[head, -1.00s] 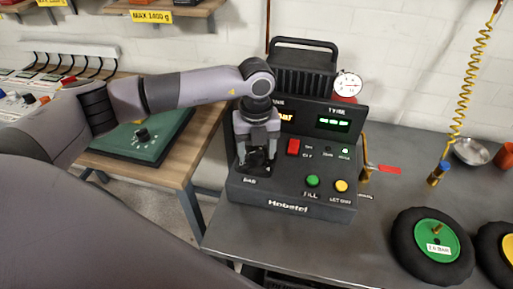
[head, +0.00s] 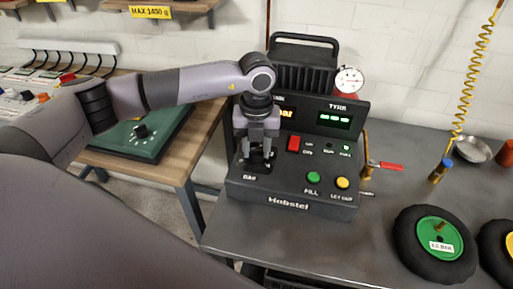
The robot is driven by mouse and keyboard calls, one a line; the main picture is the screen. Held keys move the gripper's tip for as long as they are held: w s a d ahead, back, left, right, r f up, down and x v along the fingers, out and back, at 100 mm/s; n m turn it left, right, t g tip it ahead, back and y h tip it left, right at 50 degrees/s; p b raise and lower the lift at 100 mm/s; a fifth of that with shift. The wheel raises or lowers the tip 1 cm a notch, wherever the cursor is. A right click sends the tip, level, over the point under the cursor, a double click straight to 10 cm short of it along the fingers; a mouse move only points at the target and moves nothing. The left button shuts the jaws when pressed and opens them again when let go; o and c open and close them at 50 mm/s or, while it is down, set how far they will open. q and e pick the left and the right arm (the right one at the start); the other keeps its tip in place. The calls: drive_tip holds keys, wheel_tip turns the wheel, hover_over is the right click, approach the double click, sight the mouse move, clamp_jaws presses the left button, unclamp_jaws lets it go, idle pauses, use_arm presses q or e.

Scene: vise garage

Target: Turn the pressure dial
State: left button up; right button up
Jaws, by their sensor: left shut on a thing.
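A dark compressor console (head: 290,205) stands on the grey bench. My left gripper (head: 257,162) comes down from above onto the left part of its panel, above the "BAR" label. It is shut on the pressure dial, which is mostly hidden between and under the fingers. The console also has a red switch (head: 293,143), a green button (head: 314,178), a yellow button (head: 342,183) and a green-lit display (head: 334,119). An orange display is partly hidden behind the gripper. My right gripper is not in view.
A round gauge (head: 349,79) sits at the console's back right. A brass fitting with a red lever (head: 390,166) is to its right. Wheels with a green hub (head: 437,240) and a yellow hub lie at the right. A coiled yellow hose (head: 470,90) hangs behind.

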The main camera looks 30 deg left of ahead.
use_arm(q)
drive_tip(key=m+b, duration=0.3)
drive_tip(key=m, duration=0.2)
drive_tip(key=shift+f+m, duration=0.1)
drive_tip(key=shift+m, duration=0.2)
drive_tip(key=m+b, duration=0.2)
drive_tip(key=m, duration=0.3)
drive_tip(key=shift+b, duration=0.35)
drive_tip(key=shift+m+b, duration=0.35)
drive_tip(key=shift+m, duration=0.65)
drive_tip(key=shift+m+b, duration=0.6)
drive_tip(key=shift+m, duration=0.9)
drive_tip(key=o, duration=1)
drive_tip(key=shift+r, duration=0.25)
